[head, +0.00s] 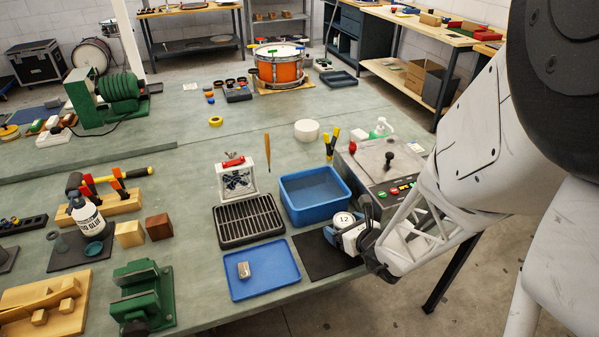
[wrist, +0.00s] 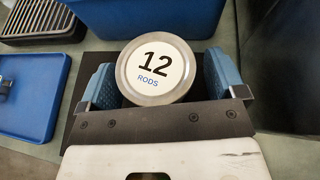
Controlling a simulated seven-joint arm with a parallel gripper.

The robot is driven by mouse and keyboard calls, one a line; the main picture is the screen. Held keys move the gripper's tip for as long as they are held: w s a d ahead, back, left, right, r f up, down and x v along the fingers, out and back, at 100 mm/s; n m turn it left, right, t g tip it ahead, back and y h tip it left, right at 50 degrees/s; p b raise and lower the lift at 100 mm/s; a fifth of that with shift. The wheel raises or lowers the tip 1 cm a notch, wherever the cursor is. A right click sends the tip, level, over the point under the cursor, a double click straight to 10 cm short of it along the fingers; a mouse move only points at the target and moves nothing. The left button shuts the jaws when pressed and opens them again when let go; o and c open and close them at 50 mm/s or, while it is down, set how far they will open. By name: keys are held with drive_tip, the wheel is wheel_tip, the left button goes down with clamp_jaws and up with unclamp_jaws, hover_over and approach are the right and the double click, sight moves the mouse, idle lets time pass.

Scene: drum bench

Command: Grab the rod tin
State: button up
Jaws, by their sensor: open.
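The rod tin (wrist: 156,70) is a round metal tin with a white lid marked "12 RODS". In the wrist view the tin sits between the two blue finger pads, one on each side, close to both. I cannot tell whether either pad touches it. The lower part of the tin is hidden by my gripper and by the viewing angle.
A blue bin (head: 314,196) stands just behind the tin. A grey machine with buttons (head: 387,165) is to the right rear. A blue tray (head: 262,270) with a small metal block (head: 243,270) and a black grate (head: 247,222) lie to the left. The bench's front edge is near.

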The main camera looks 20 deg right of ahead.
idle(0.4)
drive_tip(key=c, duration=1.2)
